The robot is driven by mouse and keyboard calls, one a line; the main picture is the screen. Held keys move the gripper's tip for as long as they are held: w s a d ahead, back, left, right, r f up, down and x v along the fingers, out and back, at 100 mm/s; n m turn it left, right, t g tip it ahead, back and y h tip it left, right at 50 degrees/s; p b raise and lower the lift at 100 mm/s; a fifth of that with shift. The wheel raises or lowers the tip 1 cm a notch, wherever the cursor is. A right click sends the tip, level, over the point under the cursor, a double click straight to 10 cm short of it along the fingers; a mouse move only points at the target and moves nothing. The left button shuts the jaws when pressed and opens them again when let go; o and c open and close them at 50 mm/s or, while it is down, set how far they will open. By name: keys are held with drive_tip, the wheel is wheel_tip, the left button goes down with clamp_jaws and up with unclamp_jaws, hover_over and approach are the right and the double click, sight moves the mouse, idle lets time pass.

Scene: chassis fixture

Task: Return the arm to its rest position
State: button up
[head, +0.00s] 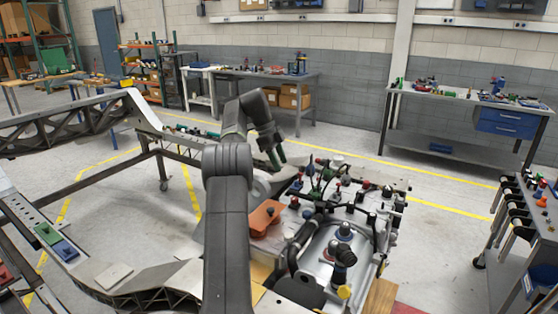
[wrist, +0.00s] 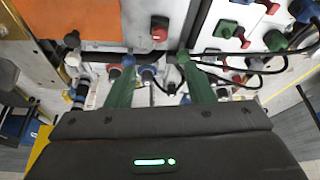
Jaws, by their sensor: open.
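My arm rises through the middle of the head view and bends over at the top. My gripper (head: 276,158) points down at the far left edge of the chassis fixture (head: 318,268). In the wrist view the two green fingers of my gripper (wrist: 157,66) are spread apart with nothing held between them. Blue and red connectors with black hoses show beyond the fingertips. I cannot tell whether the fingers touch any of them. Part of the fixture is hidden behind my arm.
An orange block (head: 265,217) sits at the fixture's left side, close to my arm. A metal frame (head: 60,128) stands at left. A tool cart (head: 528,215) stands at right. Workbenches (head: 262,74) line the back wall. Open floor lies between the fixture and the benches.

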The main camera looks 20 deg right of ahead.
sight(295, 198)
idle(0.3)
drive_tip(key=x, duration=1.4)
drive_tip(key=shift+r, duration=0.1)
drive_tip(key=shift+r, duration=0.1)
